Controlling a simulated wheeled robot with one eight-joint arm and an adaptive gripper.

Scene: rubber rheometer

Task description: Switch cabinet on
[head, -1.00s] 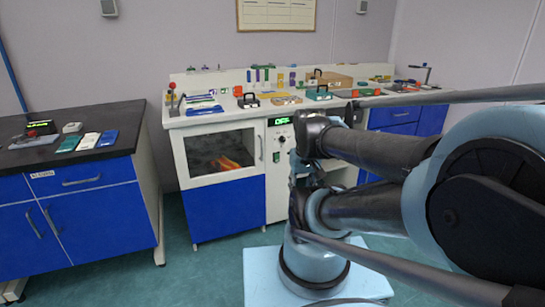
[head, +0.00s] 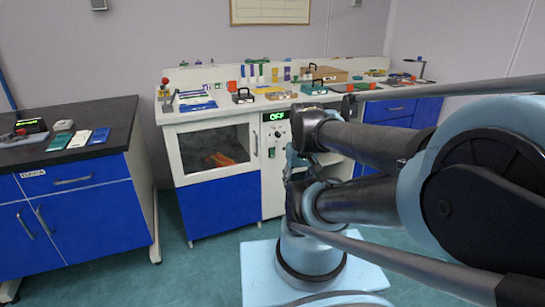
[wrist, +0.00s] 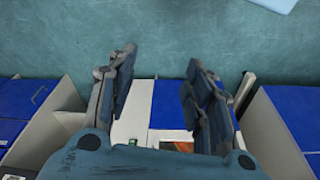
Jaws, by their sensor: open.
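The white and blue cabinet (head: 217,203) stands ahead in the head view, with a dark window (head: 213,149) and an orange thing (head: 221,160) behind it. Its narrow control panel carries a green display (head: 276,116) reading OFF. A dark round knob (head: 271,153) is below the display; my arm is close beside the panel in the picture and covers some of its right side. My gripper (wrist: 160,75) is open in the wrist view, with nothing between its fingers. Beyond the fingers, white and blue cabinet surfaces and some orange show.
A dark-topped bench (head: 107,112) with blue drawers stands at the left. The cabinet's worktop holds several small items, including a black-handled box (head: 243,96) and a red-topped device (head: 164,88). Teal floor (head: 205,262) is clear in front.

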